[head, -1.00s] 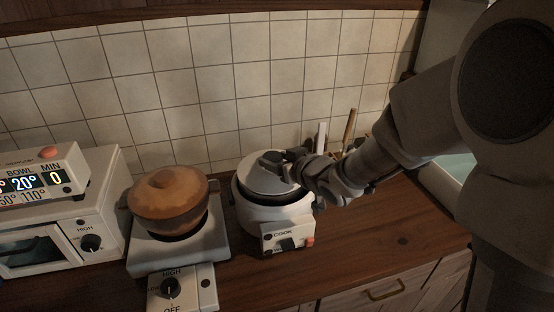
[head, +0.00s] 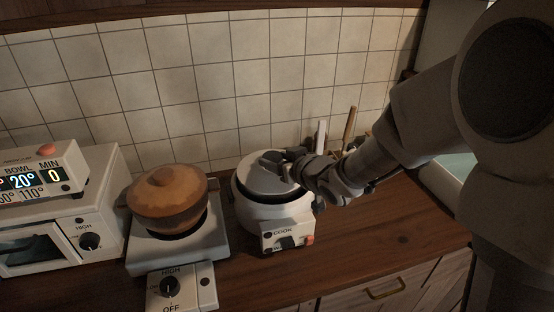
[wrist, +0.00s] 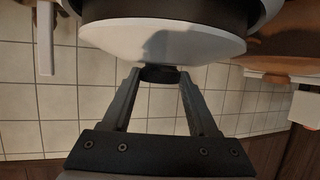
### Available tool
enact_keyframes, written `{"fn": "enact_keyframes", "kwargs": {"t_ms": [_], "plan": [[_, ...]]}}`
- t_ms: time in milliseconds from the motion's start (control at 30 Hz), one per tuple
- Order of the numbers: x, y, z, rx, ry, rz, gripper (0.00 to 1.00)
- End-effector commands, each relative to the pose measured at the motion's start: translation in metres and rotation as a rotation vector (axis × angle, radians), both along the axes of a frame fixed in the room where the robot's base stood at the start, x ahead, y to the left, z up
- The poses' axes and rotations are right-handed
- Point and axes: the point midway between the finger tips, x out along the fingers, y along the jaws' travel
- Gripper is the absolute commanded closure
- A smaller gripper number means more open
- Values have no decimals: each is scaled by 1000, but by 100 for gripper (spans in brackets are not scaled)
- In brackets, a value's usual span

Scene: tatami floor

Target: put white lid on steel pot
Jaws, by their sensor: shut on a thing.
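The white lid (head: 262,180) is at the mouth of the round pale pot with the COOK switch (head: 285,216), the only pot here that could be the steel pot. My gripper (wrist: 160,76) is shut on the lid's dark knob (wrist: 158,71). In the wrist view the lid (wrist: 130,42) hides much of the mouth, and a dark band of the pot's inside (wrist: 105,9) shows beyond its edge. I cannot tell whether the lid touches the rim. My gripper and wrist hide the lid's right side in the head view.
A brown lidded clay pot (head: 166,205) sits on a burner (head: 185,250) to the left, close to the pale pot. A white oven (head: 95,195) stands farther left. Upright utensils (head: 348,125) stand behind my wrist by the tiled wall. Wooden counter is clear at front right.

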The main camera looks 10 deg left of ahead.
Motion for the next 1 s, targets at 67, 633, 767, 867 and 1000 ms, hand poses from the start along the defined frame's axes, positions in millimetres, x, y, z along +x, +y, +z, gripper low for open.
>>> {"fn": "enact_keyframes", "kwargs": {"t_ms": [67, 633, 767, 867, 1000], "plan": [[0, 0, -1, 1, -1, 0, 100], [0, 0, -2, -1, 1, 0, 5], [-4, -4, 2, 0, -1, -1, 5], [-13, -12, 8, 0, -3, -1, 5], [-32, -29, 20, -1, -2, -3, 5]]}}
